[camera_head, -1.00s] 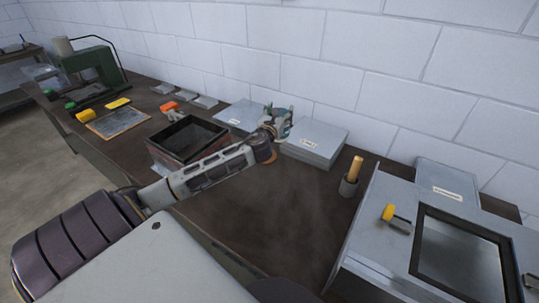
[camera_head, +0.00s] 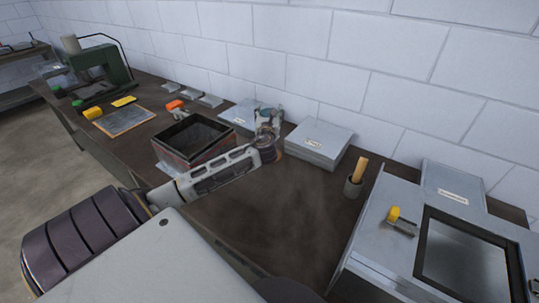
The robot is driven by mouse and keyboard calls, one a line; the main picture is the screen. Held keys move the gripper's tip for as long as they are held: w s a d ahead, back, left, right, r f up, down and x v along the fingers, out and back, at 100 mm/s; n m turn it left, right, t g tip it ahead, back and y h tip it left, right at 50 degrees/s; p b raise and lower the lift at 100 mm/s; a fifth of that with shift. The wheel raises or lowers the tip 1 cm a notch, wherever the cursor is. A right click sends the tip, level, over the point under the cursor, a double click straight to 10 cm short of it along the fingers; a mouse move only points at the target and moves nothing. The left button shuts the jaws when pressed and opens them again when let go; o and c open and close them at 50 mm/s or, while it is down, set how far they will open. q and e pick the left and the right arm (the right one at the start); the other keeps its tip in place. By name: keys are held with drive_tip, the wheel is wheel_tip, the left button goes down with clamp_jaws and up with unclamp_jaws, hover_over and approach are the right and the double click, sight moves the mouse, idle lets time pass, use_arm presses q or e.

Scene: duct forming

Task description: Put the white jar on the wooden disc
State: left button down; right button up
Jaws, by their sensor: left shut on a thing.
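My left gripper (camera_head: 268,119) is above the table near the wall, between two flat grey boxes. It is shut on a small pale thing that its fingers mostly hide. This seems to be the white jar, but its outline is not clear. My left forearm crosses from the lower left and covers the table below the gripper. I cannot make out the wooden disc; it may lie behind my wrist. My right gripper is not in view.
A dark open box (camera_head: 193,140) stands left of my wrist. A labelled grey box (camera_head: 318,145) lies to the right. A grey cup with a wooden handle (camera_head: 356,178) stands near a metal cabinet (camera_head: 375,225). A green machine (camera_head: 100,70) is far left. The front middle table is clear.

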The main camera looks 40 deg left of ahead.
use_arm(q)
wheel_tip(320, 180, down, 5)
drive_tip(key=shift+r+b, duration=0.15)
drive_tip(key=shift+b, duration=0.15)
drive_tip(key=shift+f, duration=0.7)
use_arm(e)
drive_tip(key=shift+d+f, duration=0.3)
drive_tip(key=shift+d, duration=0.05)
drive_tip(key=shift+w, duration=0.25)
use_arm(q)
drive_tip(key=shift+f, duration=1.85)
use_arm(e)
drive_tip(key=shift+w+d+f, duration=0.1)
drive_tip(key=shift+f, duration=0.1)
use_arm(q)
drive_tip(key=shift+b, duration=0.3)
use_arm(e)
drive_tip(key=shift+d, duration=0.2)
